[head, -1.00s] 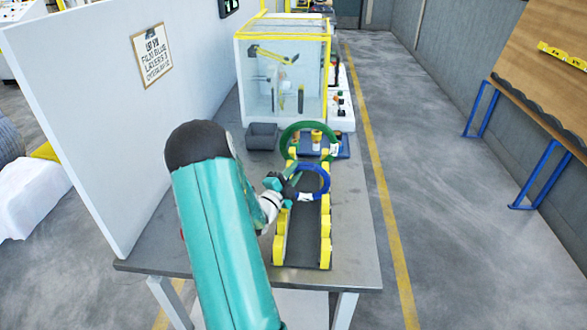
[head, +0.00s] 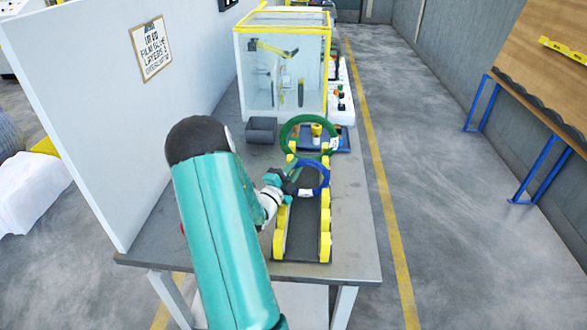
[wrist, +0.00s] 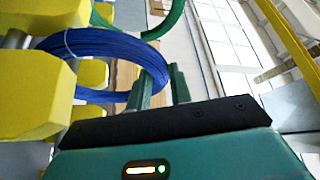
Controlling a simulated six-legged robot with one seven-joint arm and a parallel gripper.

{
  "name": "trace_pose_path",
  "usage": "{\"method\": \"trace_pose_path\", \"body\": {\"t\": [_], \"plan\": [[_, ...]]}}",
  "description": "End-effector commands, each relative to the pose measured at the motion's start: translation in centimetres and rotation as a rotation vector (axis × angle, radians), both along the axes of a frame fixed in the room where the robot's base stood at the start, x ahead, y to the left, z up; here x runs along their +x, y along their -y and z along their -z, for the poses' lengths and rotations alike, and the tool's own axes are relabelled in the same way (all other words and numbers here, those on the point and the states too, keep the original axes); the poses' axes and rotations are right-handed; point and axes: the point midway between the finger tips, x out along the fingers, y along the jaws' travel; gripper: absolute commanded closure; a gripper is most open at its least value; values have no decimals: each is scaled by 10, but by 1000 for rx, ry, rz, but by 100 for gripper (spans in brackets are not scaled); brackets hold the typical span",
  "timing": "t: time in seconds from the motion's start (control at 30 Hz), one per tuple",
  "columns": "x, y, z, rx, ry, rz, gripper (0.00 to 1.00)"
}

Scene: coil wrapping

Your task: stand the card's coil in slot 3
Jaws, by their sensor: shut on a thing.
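The card (head: 151,48) hangs on the white panel at the left; its print is too small to read fully. A blue coil (head: 325,178) is upright in my gripper (head: 284,183), over the yellow-sided cradle rack (head: 282,240). In the wrist view the blue coil (wrist: 110,44) passes between the two green fingers (wrist: 158,88), which are shut on it. Yellow blocks of the rack (wrist: 38,95) are close at the left. I cannot tell whether the coil rests in a slot. A green coil (head: 284,137) stands upright at the rack's far end.
A yellow-framed clear enclosure (head: 255,85) stands at the back of the grey table (head: 355,235). A dark grey bin (head: 262,130) sits before it. The white panel (head: 80,120) bounds the left side. The near rack slots look empty.

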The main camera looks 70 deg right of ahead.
Motion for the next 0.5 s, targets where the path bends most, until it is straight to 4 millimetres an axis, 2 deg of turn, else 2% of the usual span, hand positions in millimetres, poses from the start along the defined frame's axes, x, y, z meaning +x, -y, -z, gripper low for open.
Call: {"method": "trace_pose_path", "body": {"t": [0.27, 0.3, 0.4, 0.5], "plan": [[0, 0, 3, -2, 0, 0, 100], [0, 0, 2, -2, 0, 0, 71], [0, 0, 3, -2, 0, 0, 54], [0, 0, 3, -2, 1, 0, 54]]}}
